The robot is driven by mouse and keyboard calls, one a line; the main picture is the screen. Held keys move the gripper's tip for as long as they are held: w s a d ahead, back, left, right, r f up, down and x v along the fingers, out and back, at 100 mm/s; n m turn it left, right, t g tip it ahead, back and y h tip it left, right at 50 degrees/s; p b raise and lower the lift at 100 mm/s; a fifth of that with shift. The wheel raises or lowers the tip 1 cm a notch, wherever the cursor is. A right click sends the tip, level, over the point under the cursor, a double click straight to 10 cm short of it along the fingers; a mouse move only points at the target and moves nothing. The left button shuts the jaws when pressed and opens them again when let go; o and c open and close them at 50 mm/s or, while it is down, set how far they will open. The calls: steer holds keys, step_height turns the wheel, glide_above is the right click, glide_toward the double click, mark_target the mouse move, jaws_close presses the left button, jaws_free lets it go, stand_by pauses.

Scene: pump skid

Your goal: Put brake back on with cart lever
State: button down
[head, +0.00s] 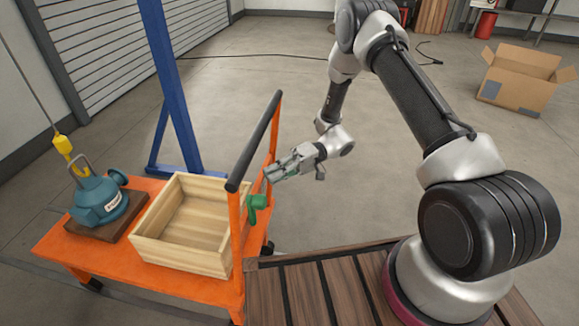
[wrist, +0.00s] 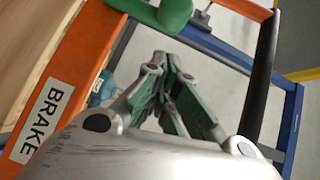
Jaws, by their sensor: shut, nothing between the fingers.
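The cart (head: 190,283) is an orange flatbed with a black push handle (head: 256,140) on orange posts. The green cart lever (head: 258,202) sits on the cart's handle end, by the near post. In the wrist view the green lever (wrist: 165,12) shows at the top edge, partly cut off, and a white BRAKE label (wrist: 42,120) is on the orange frame. My gripper (head: 270,176) is shut and empty, just above and right of the lever in the head view. In the wrist view my gripper (wrist: 172,85) shows below the lever, with a visible gap between them.
A wooden crate (head: 143,247) and a teal pump (head: 98,203) stand on the cart. A yellow hook (head: 64,146) hangs over the pump. A blue post (head: 170,80) rises behind. A cardboard box (head: 520,82) lies far right. The floor between is clear.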

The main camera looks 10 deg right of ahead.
steer(key=shift+s+a+f, duration=0.1)
steer(key=shift+s+a, duration=0.2)
steer(key=shift+s, duration=0.35)
steer(key=shift+s+a+f, duration=0.1)
steer(key=shift+s+a, duration=0.25)
steer(key=shift+s, duration=0.25)
steer(key=shift+s+a+f, duration=0.1)
steer(key=shift+s+a, duration=0.2)
steer(key=shift+s, duration=0.35)
steer(key=shift+s, duration=0.1)
